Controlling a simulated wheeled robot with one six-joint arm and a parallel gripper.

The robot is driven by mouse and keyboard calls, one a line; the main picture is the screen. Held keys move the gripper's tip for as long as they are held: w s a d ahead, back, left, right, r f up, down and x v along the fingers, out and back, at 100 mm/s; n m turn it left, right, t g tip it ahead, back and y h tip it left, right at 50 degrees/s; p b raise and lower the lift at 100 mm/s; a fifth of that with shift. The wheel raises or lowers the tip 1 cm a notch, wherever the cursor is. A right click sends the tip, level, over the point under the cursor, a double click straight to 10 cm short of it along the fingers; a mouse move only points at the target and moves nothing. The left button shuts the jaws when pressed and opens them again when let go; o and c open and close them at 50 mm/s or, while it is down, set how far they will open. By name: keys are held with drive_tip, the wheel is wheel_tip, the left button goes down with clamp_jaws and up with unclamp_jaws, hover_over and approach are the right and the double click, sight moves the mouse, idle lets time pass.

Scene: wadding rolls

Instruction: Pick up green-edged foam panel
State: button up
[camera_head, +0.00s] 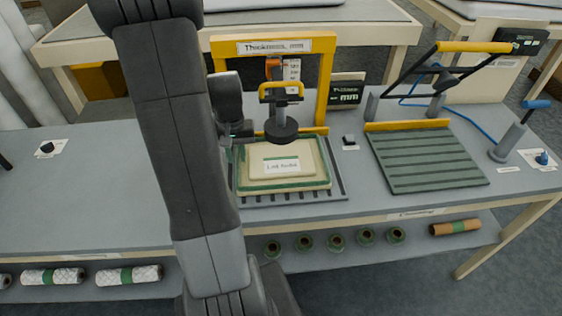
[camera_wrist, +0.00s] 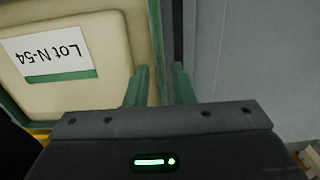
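The green-edged foam panel (camera_head: 315,182) is cream with a green rim and a white lot label. It lies flat on a slotted grey plate (camera_head: 345,193) under a yellow thickness-gauge frame. In the wrist view the panel (camera_wrist: 105,65) fills the left side, its label reading "Lot N-54" upside down. My gripper (camera_wrist: 160,70) is open, its two green fingers apart. One finger overlaps the panel's border in that view and the other is over the grey surface beyond it. Contact cannot be told. In the head view my arm partly hides the gripper and the panel's left side.
The yellow gauge frame (camera_head: 322,75) stands over the panel, with a dark round presser foot (camera_head: 281,130) close above it. A ribbed green-grey plate (camera_head: 425,165) with a yellow-handled lever is at right. The table's left part (camera_head: 95,195) is mostly clear. Rolls lie on the shelf below.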

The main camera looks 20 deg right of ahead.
drive_tip(key=shift+s+f, duration=0.1)
drive_tip(key=shift+f, duration=0.65)
clamp_jaws()
drive_tip(key=shift+r, duration=0.15)
